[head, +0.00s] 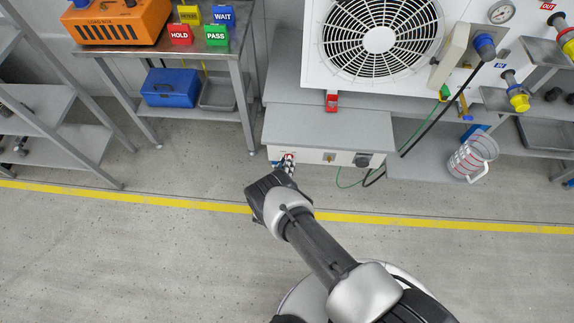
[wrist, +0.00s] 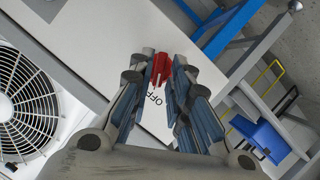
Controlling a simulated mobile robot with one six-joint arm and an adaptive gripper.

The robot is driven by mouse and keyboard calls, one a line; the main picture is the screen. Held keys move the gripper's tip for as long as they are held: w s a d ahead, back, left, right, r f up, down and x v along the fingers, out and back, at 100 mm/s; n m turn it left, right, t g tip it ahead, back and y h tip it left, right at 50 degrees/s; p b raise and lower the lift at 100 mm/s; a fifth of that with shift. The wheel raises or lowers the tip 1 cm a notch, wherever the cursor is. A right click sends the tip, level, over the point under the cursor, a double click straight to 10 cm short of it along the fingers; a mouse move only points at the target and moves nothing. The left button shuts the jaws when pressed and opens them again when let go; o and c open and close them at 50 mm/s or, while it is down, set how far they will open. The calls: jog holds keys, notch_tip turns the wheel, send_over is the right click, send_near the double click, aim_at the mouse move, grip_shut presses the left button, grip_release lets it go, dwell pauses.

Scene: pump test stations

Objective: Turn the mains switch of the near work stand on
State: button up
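The near work stand (head: 330,130) has a grey top with a white front panel (head: 312,155) below it. In the wrist view a red switch handle (wrist: 161,68) sits on this white panel (wrist: 110,45). The printed word OFF (wrist: 154,96) is beside it, and a pale mark on the handle points toward that word. My gripper (wrist: 166,72) has its fingertips on either side of the handle, very close to it. I cannot tell whether they touch it. In the head view my gripper (head: 286,168) is at the panel's left end, largely covering the switch.
A fan unit (head: 380,40) stands behind the stand top. A dark socket (head: 362,160) and green and black cables are right of the switch. A measuring jug (head: 472,157) is farther right. A bench with a blue toolbox (head: 171,87) is at left. The floor in front is clear.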

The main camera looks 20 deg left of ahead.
jog(key=shift+w+f, duration=0.15)
jog(key=shift+w, duration=0.4)
grip_shut()
